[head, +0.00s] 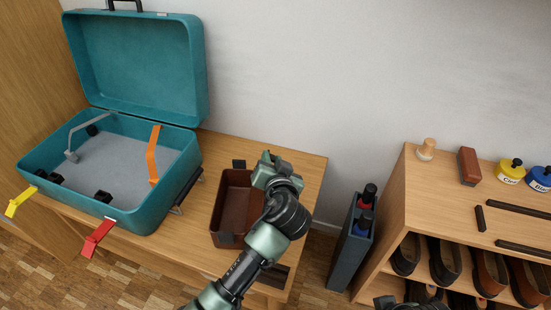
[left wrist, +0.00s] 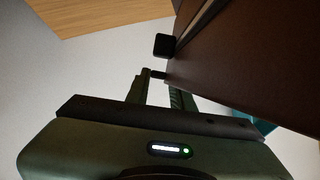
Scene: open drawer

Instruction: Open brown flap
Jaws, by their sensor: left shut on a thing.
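A brown open-topped box (head: 231,210) stands on the wooden table, right of the teal suitcase. Black blocks sit at its far and near ends. My left gripper (head: 268,172) is at the box's far right side, and my arm covers much of that side. In the left wrist view a large brown panel (left wrist: 255,55), which looks like the flap, fills the right. My left gripper (left wrist: 160,82) is shut there on a small dark tab at the panel's edge. I cannot tell how the panel joins the box. My right gripper does not show clearly.
The teal suitcase (head: 135,70) stands open at the left, with yellow (head: 20,202) and red (head: 97,238) latches sticking out. A shoe shelf (head: 450,190) is at the right. A dark bin with bottles (head: 352,245) stands between table and shelf.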

